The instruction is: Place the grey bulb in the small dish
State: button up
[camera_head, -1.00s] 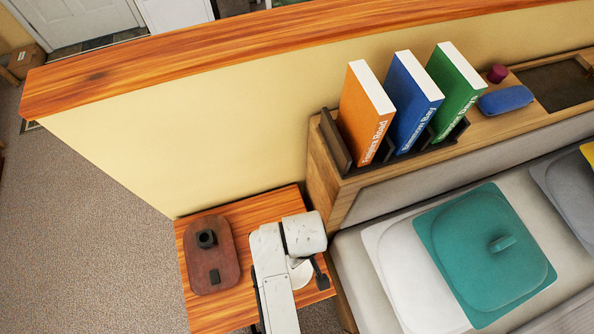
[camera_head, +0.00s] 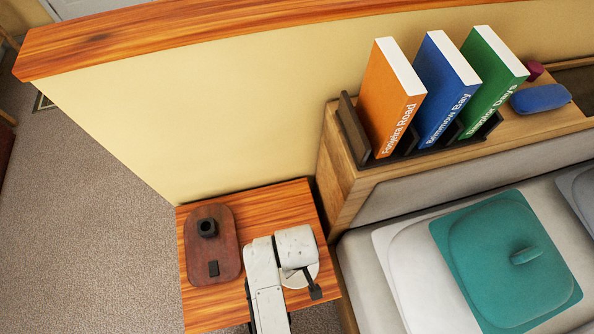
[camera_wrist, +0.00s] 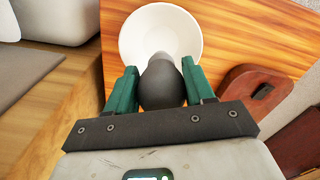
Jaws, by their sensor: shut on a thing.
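The grey bulb (camera_wrist: 162,85) is dark and rounded. In the wrist view it sits between the green fingers of my gripper (camera_wrist: 162,88), which is shut on it. The small dish (camera_wrist: 136,38) is a white round bowl on the wooden side table. In the wrist view the bulb's far end overlaps the dish's near part; I cannot tell whether they touch. In the head view the dish (camera_head: 311,274) shows only partly, beside and under my gripper, which hides the bulb there.
A brown wooden board (camera_head: 212,256) with a black socket (camera_head: 207,228) and a small black block lies left of my arm on the side table (camera_head: 290,205). A sofa (camera_head: 425,285) with cushions and a shelf with books (camera_head: 392,100) stand at the right.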

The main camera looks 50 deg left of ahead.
jog(key=shift+f+b, duration=1.55)
jog(key=shift+f, duration=0.3)
jog(key=o, duration=1.1)
notch_tip(320, 180, up, 7)
jog(key=p, duration=0.7)
jog(key=shift+r+p, duration=0.1)
jog(key=shift+p, duration=0.25)
